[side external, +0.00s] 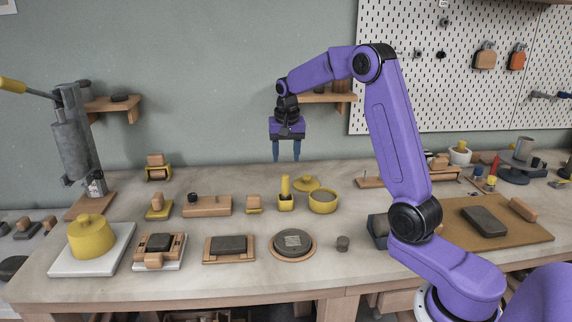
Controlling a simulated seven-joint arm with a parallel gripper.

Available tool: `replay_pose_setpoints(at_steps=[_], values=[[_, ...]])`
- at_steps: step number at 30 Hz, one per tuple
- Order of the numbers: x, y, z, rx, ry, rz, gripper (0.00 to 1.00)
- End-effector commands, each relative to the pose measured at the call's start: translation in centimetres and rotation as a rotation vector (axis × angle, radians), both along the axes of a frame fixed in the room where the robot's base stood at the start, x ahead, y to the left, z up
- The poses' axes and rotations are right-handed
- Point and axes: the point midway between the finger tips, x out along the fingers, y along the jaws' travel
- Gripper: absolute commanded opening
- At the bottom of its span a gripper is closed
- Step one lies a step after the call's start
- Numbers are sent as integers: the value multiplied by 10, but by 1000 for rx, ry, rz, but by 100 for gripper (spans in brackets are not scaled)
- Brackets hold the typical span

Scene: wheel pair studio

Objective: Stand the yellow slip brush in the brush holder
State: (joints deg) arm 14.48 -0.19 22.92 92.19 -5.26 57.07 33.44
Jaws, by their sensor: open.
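My gripper (286,157) points straight down with its two blue fingers apart and nothing between them. It hangs above the back middle of the bench. In the picture, an upright yellow piece (285,185) shows just below it, apart from the fingers. This looks like the yellow slip brush, but it is too small to be sure. It stands upright in a small square yellow cup (286,204), which may be the brush holder. The lower end of the yellow piece is hidden inside the cup.
A round yellow bowl (323,202) stands close right of the cup, with a yellow lid (306,183) behind. Several dark-topped wooden pieces line the front. A wall shelf (325,98) is behind my gripper.

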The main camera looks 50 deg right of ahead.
Motion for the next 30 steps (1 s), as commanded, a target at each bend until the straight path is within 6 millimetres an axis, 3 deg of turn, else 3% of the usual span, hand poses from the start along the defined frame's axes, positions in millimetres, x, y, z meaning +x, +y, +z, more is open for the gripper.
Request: replay_pose_setpoints(at_steps=[8,14,21,30], values=[[-2,10,7,1,3,30,52],[-17,63,10,5,16,230,52],[-63,136,12,7,42,555,52],[-147,198,9,5,72,959,52]])
